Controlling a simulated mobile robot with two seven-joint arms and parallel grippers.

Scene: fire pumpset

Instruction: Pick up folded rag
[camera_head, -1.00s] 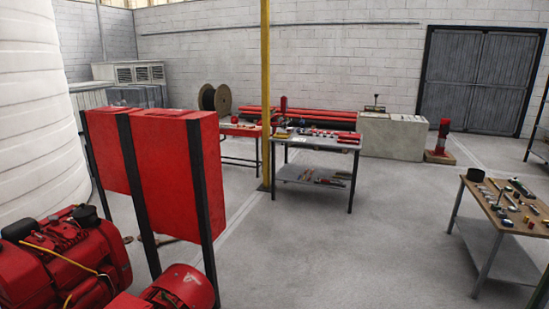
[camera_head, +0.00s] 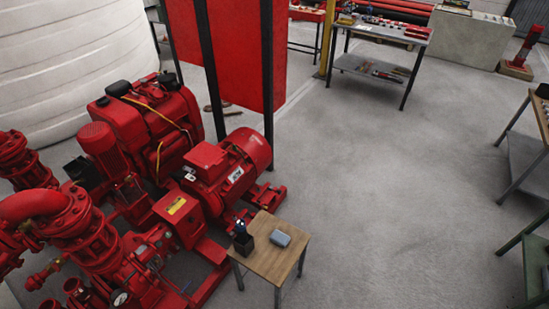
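A small grey-blue folded item, which looks like the folded rag (camera_head: 280,238), lies on a small wooden-topped table (camera_head: 262,262) at the lower middle of the head view. A black holder (camera_head: 243,241) with something upright in it stands just left of it on the same table. Neither of my grippers is in view, and nothing touches the rag.
Red pumps, pipes and motors (camera_head: 228,168) fill the left, close beside the small table. A red panel (camera_head: 252,50) on dark posts stands behind them. Workbenches stand at the back (camera_head: 378,38) and right edge (camera_head: 536,110). The grey floor (camera_head: 400,190) between is clear.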

